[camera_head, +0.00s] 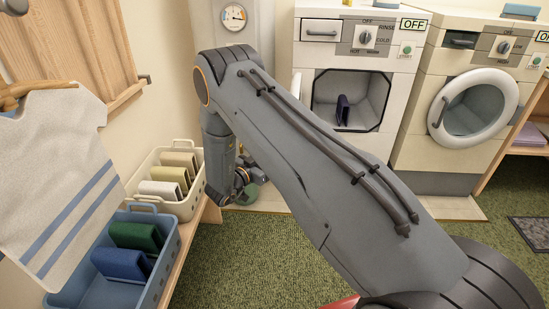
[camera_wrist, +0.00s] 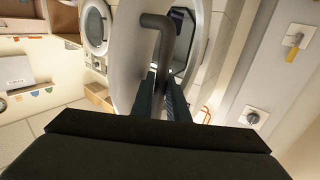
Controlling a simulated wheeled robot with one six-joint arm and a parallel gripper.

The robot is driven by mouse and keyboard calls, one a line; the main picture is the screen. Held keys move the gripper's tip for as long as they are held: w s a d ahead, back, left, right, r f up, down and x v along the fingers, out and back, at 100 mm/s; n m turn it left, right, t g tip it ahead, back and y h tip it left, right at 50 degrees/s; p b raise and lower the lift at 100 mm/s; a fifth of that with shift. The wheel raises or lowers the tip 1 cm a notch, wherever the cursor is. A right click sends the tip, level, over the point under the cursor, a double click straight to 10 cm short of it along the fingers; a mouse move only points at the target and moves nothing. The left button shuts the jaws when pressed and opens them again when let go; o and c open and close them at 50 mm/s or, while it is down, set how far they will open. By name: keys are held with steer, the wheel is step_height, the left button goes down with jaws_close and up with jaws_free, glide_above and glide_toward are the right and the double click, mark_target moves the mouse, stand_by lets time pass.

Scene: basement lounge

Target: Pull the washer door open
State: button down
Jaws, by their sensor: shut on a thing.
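The left washer (camera_head: 316,58) has its door swung open. Its front opening is uncovered, with a dark purple cloth (camera_head: 343,109) inside. In the head view my arm hides most of the door; a thin pale edge (camera_head: 297,84) shows beside the opening. In the wrist view the door (camera_wrist: 128,50) is a large grey round panel with a dark bar handle (camera_wrist: 158,22). My gripper (camera_wrist: 164,88) is shut on this handle. My arm hides the fingertips in the head view.
A second washer (camera_head: 472,92) with its round door shut stands at the right. A blue basket (camera_head: 172,262) and a cream basket (camera_head: 190,207) with folded cloths stand on a low wooden bench at the left. Green carpet (camera_head: 235,265) lies open in front.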

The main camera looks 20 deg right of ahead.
steer(key=shift+w+r, duration=0.2)
steer(key=shift+w, duration=0.05)
steer(key=c, duration=2)
jaws_free()
steer(key=shift+d+f, duration=0.1)
steer(key=shift+s, duration=0.15)
steer(key=shift+s+a, duration=0.15)
steer(key=shift+a, duration=0.3)
steer(key=v, duration=0.7)
